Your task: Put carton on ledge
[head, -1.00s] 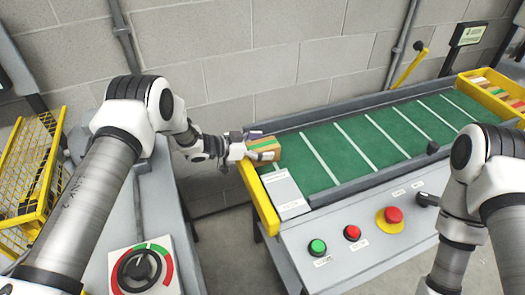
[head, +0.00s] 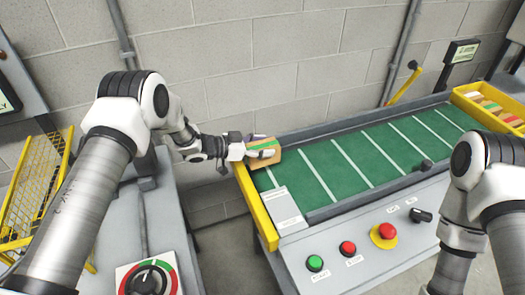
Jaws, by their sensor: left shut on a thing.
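The carton (head: 262,158) is a small tan box with a green and yellow stripe. It is at the left end of the green conveyor belt, just inside the yellow end bar. My left gripper (head: 258,150) is shut on the carton, reaching from the left. Whether the carton touches the belt I cannot tell. My right arm shows at the right edge, but its gripper is out of the picture. I cannot tell which surface is the ledge.
The green belt (head: 360,152) with white cross lines runs to the back right and is otherwise clear. A yellow tray (head: 462,97) with several cartons stands at its far end. Red and green buttons (head: 347,248) sit on the front panel. A yellow wire cage (head: 38,185) stands left.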

